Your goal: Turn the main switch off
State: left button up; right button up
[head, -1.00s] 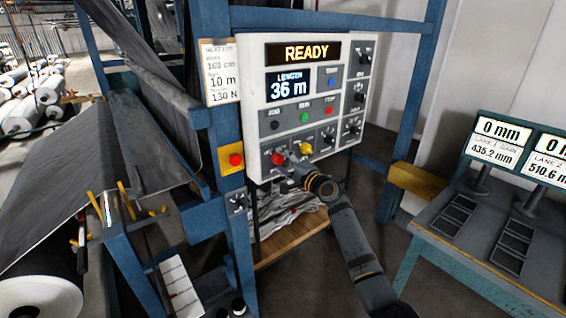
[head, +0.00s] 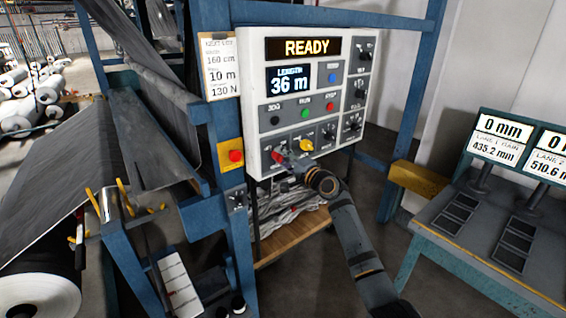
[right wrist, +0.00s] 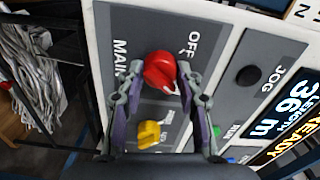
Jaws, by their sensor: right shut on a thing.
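The main switch is a red knob (head: 279,155) at the lower left of the grey control panel. It shows large in the right wrist view (right wrist: 160,70), between the printed words MAIN and OFF. My right gripper (right wrist: 161,82) is shut on this red knob, with one finger on each side. In the head view the right gripper (head: 287,160) reaches up to the panel from below right. I cannot tell which way the knob points. The display (head: 303,47) reads READY. My left gripper is not in view.
A yellow knob (head: 306,146) sits just right of the red one. Black, green and red buttons (head: 304,113) are above. A red button on a yellow plate (head: 236,156) is on the blue post at left. A bench with displays (head: 470,215) stands at right.

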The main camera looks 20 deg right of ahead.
jog(key=shift+f+n+b, duration=0.1)
jog(key=shift+n+b, duration=6.9)
jog(key=shift+n, duration=1.2)
jog(key=o, duration=1.2)
